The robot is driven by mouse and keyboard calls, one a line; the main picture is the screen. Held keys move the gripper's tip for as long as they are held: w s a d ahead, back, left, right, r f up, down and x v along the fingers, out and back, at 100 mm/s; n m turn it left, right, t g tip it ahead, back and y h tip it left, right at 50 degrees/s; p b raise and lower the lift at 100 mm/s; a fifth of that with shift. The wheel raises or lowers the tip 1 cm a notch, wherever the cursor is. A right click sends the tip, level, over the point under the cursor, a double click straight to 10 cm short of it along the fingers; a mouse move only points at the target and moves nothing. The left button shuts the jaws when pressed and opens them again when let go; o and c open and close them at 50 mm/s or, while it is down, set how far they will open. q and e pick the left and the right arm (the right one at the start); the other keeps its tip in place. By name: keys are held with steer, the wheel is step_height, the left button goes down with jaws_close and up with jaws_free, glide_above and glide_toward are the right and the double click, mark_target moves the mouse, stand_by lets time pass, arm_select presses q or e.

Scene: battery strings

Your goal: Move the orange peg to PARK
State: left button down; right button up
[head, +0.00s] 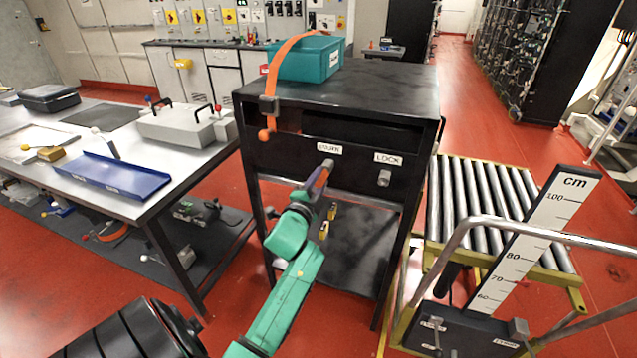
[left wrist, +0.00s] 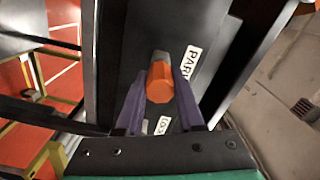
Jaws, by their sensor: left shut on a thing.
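The orange peg (left wrist: 160,82) sits between the purple fingers of my left gripper (left wrist: 157,92) in the left wrist view, and the gripper is shut on it. A grey part shows at the peg's far end. A PARK label (left wrist: 188,62) is just beside the peg. In the head view my left gripper (head: 318,180) is at the front of the black cabinet (head: 275,160), just below a white label (head: 329,149). The LOCK label (head: 388,158) is to its right, with a silver socket (head: 384,178) under it. I cannot tell whether the peg is in a socket.
A teal bin (head: 310,62) with an orange strap (head: 272,85) stands on the cabinet. A workbench (head: 190,155) with a blue tray (head: 112,176) is at left. A roller conveyor (head: 480,195) and a cm scale (head: 535,235) are at right.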

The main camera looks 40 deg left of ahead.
arm_select(q)
steer(key=shift+w+a, duration=0.2)
steer(key=shift+w, duration=0.4)
steer(key=shift+c, duration=2.2)
jaws_free()
steer(key=b+v, duration=0.2)
steer(key=v, duration=1.2)
steer(key=shift+s, duration=0.25)
steer(key=shift+d, duration=0.15)
